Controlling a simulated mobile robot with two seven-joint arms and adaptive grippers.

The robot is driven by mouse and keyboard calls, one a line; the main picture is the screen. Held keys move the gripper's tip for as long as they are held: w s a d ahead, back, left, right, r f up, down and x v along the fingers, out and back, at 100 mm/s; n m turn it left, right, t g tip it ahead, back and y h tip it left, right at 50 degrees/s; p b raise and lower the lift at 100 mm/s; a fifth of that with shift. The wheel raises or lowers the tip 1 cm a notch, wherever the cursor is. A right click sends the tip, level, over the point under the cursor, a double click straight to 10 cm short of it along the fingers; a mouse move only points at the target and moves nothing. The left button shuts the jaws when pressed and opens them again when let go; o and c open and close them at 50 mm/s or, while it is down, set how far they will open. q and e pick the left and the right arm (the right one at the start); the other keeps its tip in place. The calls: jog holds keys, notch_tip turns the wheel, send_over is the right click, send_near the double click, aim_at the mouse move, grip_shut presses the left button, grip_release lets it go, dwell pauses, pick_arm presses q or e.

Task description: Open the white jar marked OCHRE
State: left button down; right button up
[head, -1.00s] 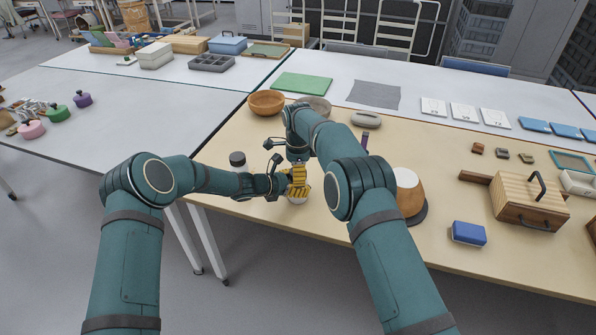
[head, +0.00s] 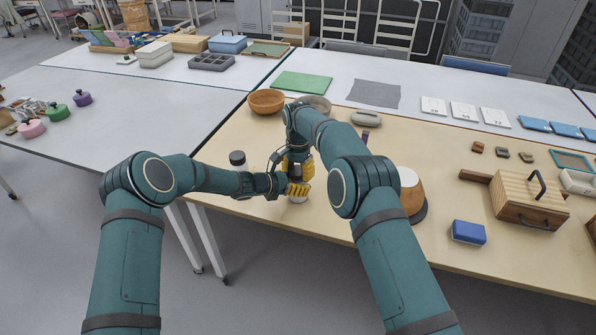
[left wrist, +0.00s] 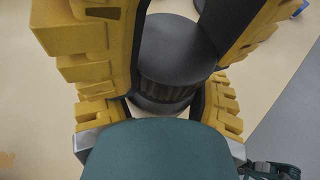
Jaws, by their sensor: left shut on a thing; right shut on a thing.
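A white jar (head: 298,199) stands at the front left of the wooden table, mostly hidden by my grippers; no label is readable. My left gripper (head: 298,188) comes in level from the left and is shut on the jar's body. My right gripper (head: 299,167) comes down from above and is shut on the jar's dark lid. In the left wrist view the dark grey round lid (left wrist: 178,48), with a ridged edge, sits between large yellow finger pads. I cannot tell whether the lid is clear of the jar.
A second jar with a dark lid (head: 237,158) stands close left, behind my left forearm. A wooden bowl (head: 266,102) and a grey bowl (head: 316,103) are behind. An orange-and-white vessel (head: 409,190) is to the right, with a blue block (head: 468,232) beyond.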

jog(key=o, duration=1.3)
jog(key=shift+c, duration=0.2)
jog(key=shift+r, duration=2.3)
jog(key=r+m, duration=0.1)
jog(key=m, duration=0.1)
jog(key=shift+d+r+m, duration=0.1)
jog(key=shift+r+m, duration=0.1)
jog(key=shift+m, duration=0.1)
jog(key=r+m, duration=0.1)
jog(key=m, duration=0.1)
jog(key=shift+r+m, duration=0.35)
jog(key=shift+m, duration=0.05)
jog(key=shift+f, duration=3.9)
